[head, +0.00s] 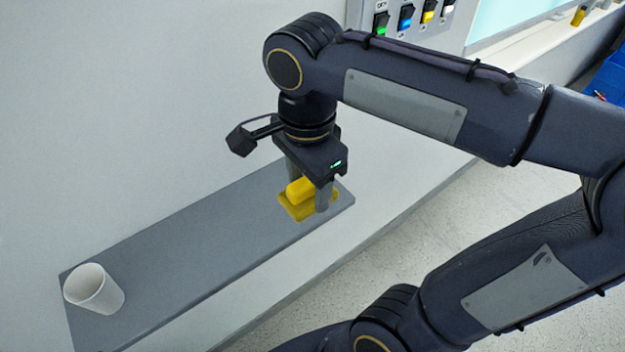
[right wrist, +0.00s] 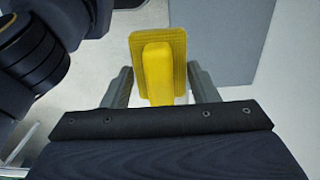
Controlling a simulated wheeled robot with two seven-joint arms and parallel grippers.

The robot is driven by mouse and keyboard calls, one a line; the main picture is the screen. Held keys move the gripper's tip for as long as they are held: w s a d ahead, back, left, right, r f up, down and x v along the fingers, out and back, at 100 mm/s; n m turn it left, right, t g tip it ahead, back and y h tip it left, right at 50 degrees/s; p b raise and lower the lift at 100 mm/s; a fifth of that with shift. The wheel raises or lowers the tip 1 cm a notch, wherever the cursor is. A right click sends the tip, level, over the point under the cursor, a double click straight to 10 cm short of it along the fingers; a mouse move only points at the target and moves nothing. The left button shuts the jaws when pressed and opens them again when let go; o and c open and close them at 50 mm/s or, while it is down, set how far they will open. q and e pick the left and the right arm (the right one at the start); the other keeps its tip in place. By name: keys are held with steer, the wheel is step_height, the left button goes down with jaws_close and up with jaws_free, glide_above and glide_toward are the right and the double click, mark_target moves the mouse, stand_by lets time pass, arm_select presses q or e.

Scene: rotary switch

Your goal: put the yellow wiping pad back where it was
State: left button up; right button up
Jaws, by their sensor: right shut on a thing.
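The yellow wiping pad (head: 296,208) is at the right end of the grey shelf (head: 190,246) in the head view. It has a flat base and a raised block handle. My right gripper (head: 308,200) points down over it and is shut on the handle, with a finger on each side. In the right wrist view the pad (right wrist: 158,70) shows between the fingers of the gripper (right wrist: 161,88). The pad is at or just above the shelf surface; I cannot tell whether it touches. My left gripper is not in view.
A white cup (head: 94,289) stands at the near left end of the shelf. A panel with several coloured rocker switches (head: 405,17) is on the wall behind my right arm. A blue bin (head: 607,75) is at the far right. The shelf between cup and pad is clear.

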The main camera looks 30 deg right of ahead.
steer(key=w+d+f, duration=0.1)
steer(key=w+f, duration=0.1)
steer(key=w, duration=0.1)
steer(key=w+d+f+p, duration=0.1)
steer(key=w+d+f, duration=0.1)
steer(key=w+f, duration=0.1)
steer(key=w+d+f, duration=0.1)
steer(key=w+f, duration=0.1)
steer(key=w, duration=0.2)
steer(key=shift+w+d+f+p, duration=0.15)
steer(key=shift+d+f+p, duration=0.15)
steer(key=shift+d+f, duration=0.1)
steer(key=shift+w+d+f, duration=0.15)
steer(key=shift+w+f, duration=0.2)
steer(key=shift+f, duration=0.15)
steer(key=f, duration=0.3)
steer(key=shift+w+d+f, duration=0.1)
steer(key=shift+w+f, duration=0.1)
steer(key=shift+f, duration=0.1)
steer(key=shift+f, duration=0.2)
steer(key=o, duration=0.9)
